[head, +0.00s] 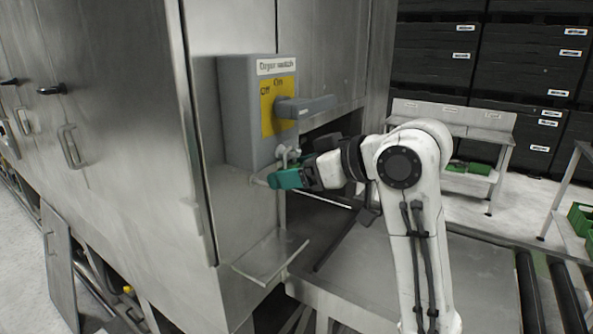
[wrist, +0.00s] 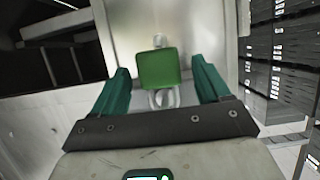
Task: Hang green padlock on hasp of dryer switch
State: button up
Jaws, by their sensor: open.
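The dryer switch (head: 243,120) is a grey box on the steel wall, with a yellow plate marked Off and On and a grey lever (head: 305,106) lying sideways. A pale metal hasp (head: 285,153) juts out at its lower edge. My gripper (head: 280,179) is just below the hasp, its teal fingers open. In the wrist view the green padlock (wrist: 158,68) is between the spread fingers, with gaps on both sides. A pale metal loop (wrist: 163,98) shows at its near edge. In the head view the padlock is mostly hidden by my gripper; whether its shackle goes through the hasp cannot be told.
A small metal shelf (head: 268,258) sticks out below the switch. A wide steel surface (head: 385,262) and dark rollers (head: 545,290) lie to the right. A side table (head: 455,130) with green bins stands behind, before black drawer racks (head: 530,70).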

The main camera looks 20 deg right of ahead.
jog(key=b+v, duration=0.2)
jog(key=v, duration=0.8)
jog(key=shift+s+d, duration=0.25)
jog(key=shift+s, duration=0.05)
jog(key=s+f+m+g+h, duration=0.2)
jog(key=s+f+m, duration=0.1)
jog(key=f, duration=1.2)
jog(key=s+f+m+g+h, duration=0.1)
jog(key=s+f+m, duration=0.2)
jog(key=f, duration=1.3)
jog(key=s+d+f+m+g+h, duration=0.1)
jog(key=s+f+g+h, duration=0.1)
jog(key=s+f, duration=0.8)
jog(key=s+d+f+g+h, duration=0.2)
jog(key=s+f, duration=0.7)
jog(key=s, duration=0.6)
jog(key=g+h, duration=0.1)
jog(key=g, duration=0.1)
jog(key=shift+s+f+m+g, duration=0.4)
